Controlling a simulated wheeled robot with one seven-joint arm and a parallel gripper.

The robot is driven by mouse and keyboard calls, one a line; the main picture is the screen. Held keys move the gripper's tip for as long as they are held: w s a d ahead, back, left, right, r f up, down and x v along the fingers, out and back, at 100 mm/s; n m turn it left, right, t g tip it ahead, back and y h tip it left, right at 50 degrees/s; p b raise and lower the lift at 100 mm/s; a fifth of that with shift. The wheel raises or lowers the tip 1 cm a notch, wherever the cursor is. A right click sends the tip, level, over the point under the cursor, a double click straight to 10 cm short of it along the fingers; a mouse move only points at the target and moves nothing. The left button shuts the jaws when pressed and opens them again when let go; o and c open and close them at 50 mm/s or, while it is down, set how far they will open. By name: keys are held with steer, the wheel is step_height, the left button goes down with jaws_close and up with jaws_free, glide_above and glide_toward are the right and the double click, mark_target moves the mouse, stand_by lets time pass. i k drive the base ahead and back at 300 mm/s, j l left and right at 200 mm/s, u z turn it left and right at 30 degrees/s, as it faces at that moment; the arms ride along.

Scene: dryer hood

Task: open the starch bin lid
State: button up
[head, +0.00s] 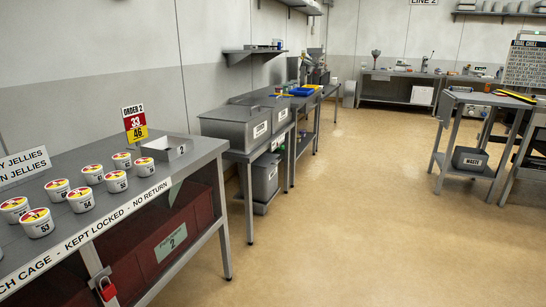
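Two grey lidded bins stand side by side on a metal table left of centre: a nearer bin (232,126) and a farther bin (262,102). Each has a small white label on its right-hand face, too small to read, so I cannot tell which one is the starch bin. Both lids look shut. My gripper and arm are not in view.
A steel bench (210,152) with several white tubs and an order sign (134,123) stands at the near left. A grey bin (264,178) sits on the shelf below. A waste bin (469,160) is under the right table. The tan floor (370,215) is clear.

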mark_target(231, 113)
steer(key=i+u, duration=0.3)
steer(key=i, duration=1.7)
steer(key=i+j+z, duration=0.1)
steer(key=i, duration=0.65)
steer(key=i+j+z, duration=0.15)
steer(key=i, duration=0.6)
